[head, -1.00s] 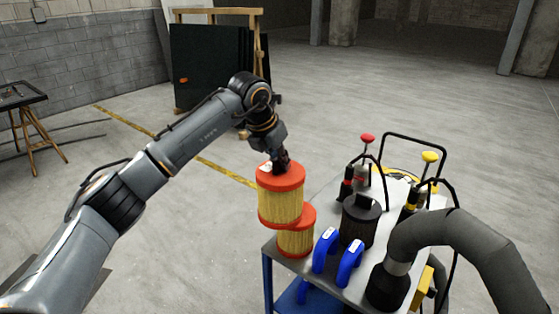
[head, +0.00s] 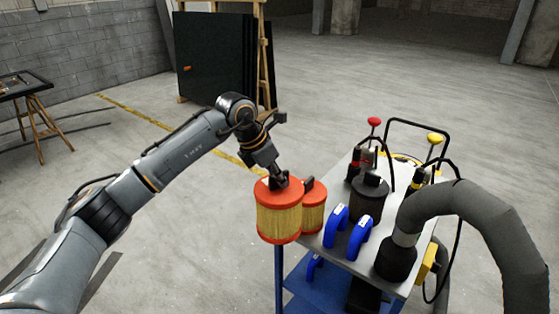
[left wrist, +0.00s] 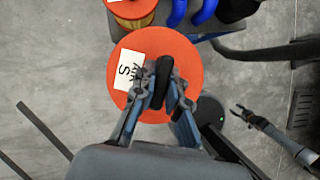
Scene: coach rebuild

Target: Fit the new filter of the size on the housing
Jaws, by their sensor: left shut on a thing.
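My left gripper (head: 279,183) is shut on the handle of a filter (head: 279,220) with orange caps and yellow pleats. The filter is upright, held in the air off the cart's left edge. In the left wrist view its orange top (left wrist: 185,58) bears a white label with an "S". A second, similar filter (head: 314,212) stands behind it at the cart's corner, partly hidden; its label is cut off in the left wrist view (left wrist: 132,8). A dark grey cylinder (head: 369,200) with a top handle stands on the cart. My right gripper (left wrist: 245,112) appears small in the left wrist view.
The cart (head: 333,252) also carries two blue handles (head: 358,240), a thick grey hose (head: 470,215) with a black end, and red-knobbed (head: 374,122) and yellow-knobbed (head: 434,138) parts. Dark panels (head: 222,60) stand on a wooden rack behind. Floor left of the cart is clear.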

